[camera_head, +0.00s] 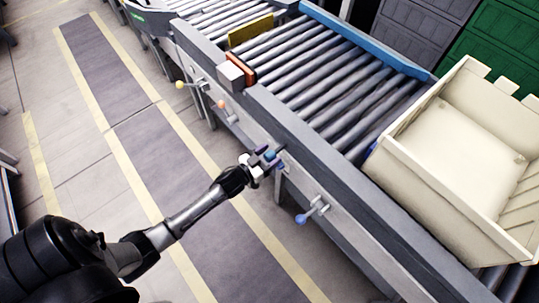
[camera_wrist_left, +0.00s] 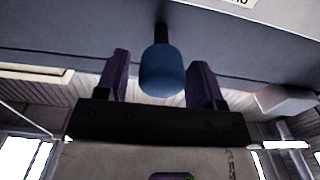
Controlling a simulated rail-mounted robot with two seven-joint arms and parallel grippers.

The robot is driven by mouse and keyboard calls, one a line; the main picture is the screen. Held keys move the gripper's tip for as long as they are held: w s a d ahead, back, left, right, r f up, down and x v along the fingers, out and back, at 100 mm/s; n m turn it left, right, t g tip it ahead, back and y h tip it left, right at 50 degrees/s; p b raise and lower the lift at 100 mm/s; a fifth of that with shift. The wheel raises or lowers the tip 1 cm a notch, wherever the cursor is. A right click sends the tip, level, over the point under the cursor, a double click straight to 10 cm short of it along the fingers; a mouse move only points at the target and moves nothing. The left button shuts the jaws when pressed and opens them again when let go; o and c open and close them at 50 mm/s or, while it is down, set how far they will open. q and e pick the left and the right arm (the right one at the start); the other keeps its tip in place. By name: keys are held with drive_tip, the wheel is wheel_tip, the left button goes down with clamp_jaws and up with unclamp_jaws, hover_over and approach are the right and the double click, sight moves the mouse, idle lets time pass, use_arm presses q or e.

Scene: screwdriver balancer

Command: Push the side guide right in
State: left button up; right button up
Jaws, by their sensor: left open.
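My left gripper (camera_head: 268,157) is at the near side of the roller conveyor, with its fingers pointing at the side beam. In the left wrist view the open left gripper (camera_wrist_left: 160,62) has a blue knob (camera_wrist_left: 162,72) on a dark rod between its two fingers, with visible gaps on both sides. A second blue knob (camera_head: 301,219) sticks out of the beam farther right. A blue rail (camera_head: 365,40) runs along the far edge of the rollers; I cannot tell whether it is the side guide. My right gripper is out of view.
A cream crate (camera_head: 455,150) stands at the right end of the rollers (camera_head: 320,85). A yellow plate (camera_head: 250,31) and an orange block (camera_head: 241,68) are at the left. Yellow (camera_head: 180,85) and orange (camera_head: 221,104) knobs stick out of the beam. The floor alongside is clear.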

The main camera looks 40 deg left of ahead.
use_arm(q)
drive_tip(key=shift+c, duration=0.2)
drive_tip(key=shift+w, duration=0.1)
clamp_jaws()
idle(0.4)
